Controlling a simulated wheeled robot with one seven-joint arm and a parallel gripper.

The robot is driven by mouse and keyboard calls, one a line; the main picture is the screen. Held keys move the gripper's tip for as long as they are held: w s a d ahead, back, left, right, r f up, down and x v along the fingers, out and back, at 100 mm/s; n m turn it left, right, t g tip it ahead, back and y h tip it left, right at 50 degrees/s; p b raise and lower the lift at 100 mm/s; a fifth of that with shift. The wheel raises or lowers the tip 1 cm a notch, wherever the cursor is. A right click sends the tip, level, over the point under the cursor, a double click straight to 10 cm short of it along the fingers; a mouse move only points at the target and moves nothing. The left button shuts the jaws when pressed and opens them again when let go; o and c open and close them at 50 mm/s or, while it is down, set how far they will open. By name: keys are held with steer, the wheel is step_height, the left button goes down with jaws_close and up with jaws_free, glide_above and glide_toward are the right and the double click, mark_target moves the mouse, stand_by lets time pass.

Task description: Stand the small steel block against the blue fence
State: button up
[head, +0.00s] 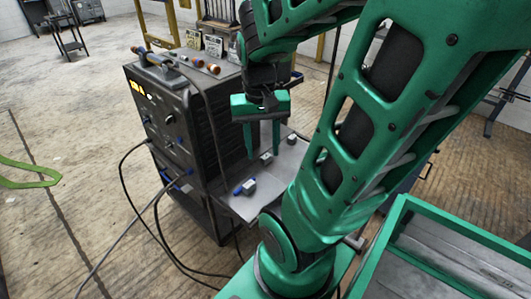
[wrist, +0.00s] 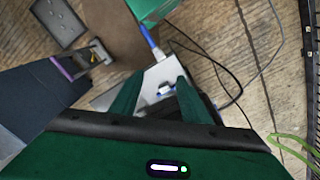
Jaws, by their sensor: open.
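My gripper (head: 263,152) is open and points down over a grey metal plate (head: 228,203). A small pale block (head: 266,158) sits on the plate, below or between the fingertips; contact cannot be told. In the wrist view, a small pale block (wrist: 165,88) with blue beside it shows between the open fingers. A blue piece (head: 238,190) lies at the plate's near left, with a grey block (head: 250,185) close to its right side. Which blue piece is the fence is not clear.
A dark machine cabinet (head: 170,130) stands left of the plate, with tools on top. Black cables (head: 127,185) hang from it to the floor. A green-framed bench (head: 455,240) is at the right. Floor at the far left is mostly open.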

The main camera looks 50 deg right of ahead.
steer(key=s+a, duration=0.1)
steer(key=s+a+r+n, duration=0.1)
steer(key=s, duration=0.1)
steer(key=s+n, duration=0.1)
steer(key=shift+s+a+r+y, duration=0.25)
steer(key=shift+a+r+y, duration=0.15)
steer(key=shift+w+f, duration=0.25)
steer(key=shift+w, duration=0.4)
